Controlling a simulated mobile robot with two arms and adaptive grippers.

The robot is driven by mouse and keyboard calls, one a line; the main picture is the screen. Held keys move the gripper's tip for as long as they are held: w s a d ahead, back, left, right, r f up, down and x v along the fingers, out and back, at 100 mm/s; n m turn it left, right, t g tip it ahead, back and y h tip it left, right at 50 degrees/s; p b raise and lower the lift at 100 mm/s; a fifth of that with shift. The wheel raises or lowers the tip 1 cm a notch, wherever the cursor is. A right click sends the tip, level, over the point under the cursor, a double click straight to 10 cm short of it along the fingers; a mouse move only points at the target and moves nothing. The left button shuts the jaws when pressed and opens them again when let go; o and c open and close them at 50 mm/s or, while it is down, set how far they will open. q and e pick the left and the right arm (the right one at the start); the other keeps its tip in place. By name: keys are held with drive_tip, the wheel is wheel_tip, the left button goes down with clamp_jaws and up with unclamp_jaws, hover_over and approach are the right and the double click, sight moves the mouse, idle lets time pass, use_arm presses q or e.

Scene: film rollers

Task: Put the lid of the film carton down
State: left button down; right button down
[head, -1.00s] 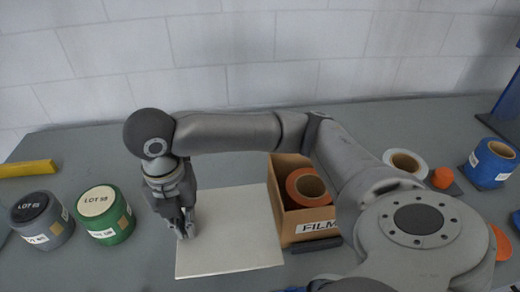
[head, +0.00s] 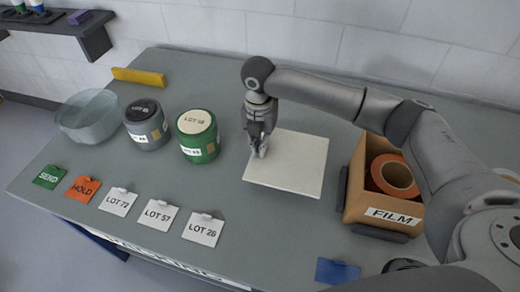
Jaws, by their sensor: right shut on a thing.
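The lid of the film carton is a flat white square (head: 295,168), lying level left of the carton. I cannot tell whether it touches the table. The film carton (head: 382,210) is an open brown box labelled FILM, with an orange film roller (head: 393,175) in it. My right gripper (head: 259,152) points down, shut on the lid at its left edge; its fingertips are partly hard to make out. My left gripper is not in view.
A green LOT 59 roller (head: 197,145), a grey roller (head: 147,130) and a clear bowl (head: 88,120) stand left of the lid. Several tags, including SEND (head: 51,176) and HOLD (head: 83,189), line the front edge. A blue card (head: 337,271) lies near the front.

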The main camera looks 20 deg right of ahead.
drive_tip(key=shift+w+f, duration=0.2)
drive_tip(key=shift+f+p, duration=0.4)
drive_tip(key=shift+f, duration=1.3)
drive_tip(key=c, duration=1.6)
unclamp_jaws()
drive_tip(key=shift+f, duration=0.1)
wheel_tip(320, 180, up, 12)
drive_tip(key=shift+w+r+b, duration=0.15)
drive_tip(key=shift+b, duration=0.45)
